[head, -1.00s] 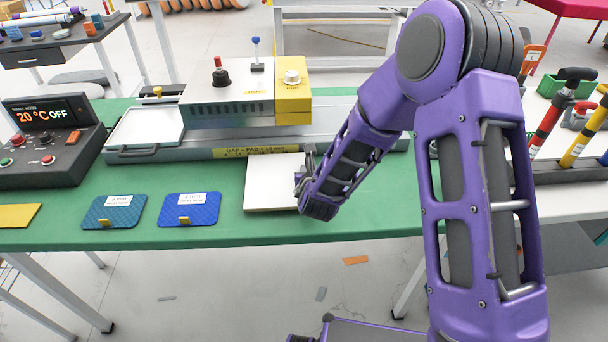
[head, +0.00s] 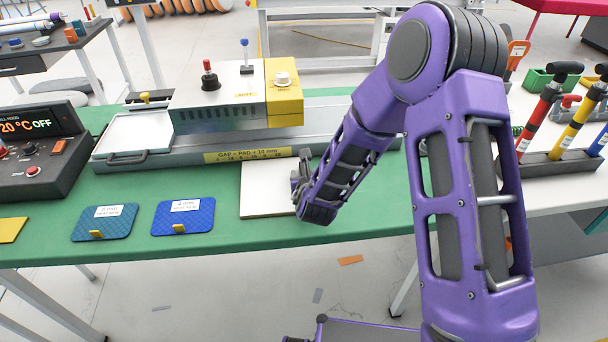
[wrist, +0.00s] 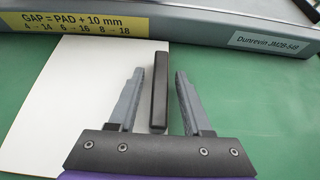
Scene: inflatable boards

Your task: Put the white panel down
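The white panel (head: 266,190) lies flat on the green bench top, in front of the long grey machine. In the wrist view the panel (wrist: 60,100) fills the left side, with a dark upright bar (wrist: 158,85), seemingly its handle, at its right edge. My gripper (wrist: 160,85) has one finger on each side of this bar, with a visible gap on both sides, so it is open around it. In the head view my gripper (head: 300,178) is at the panel's right edge, partly hidden by my wrist.
A blue pad (head: 183,217) and a teal pad (head: 105,223) lie left of the panel. The machine (head: 240,148) with its yellow gap label stands just behind. A control box (head: 40,160) is at far left. Green bench right of my wrist is clear.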

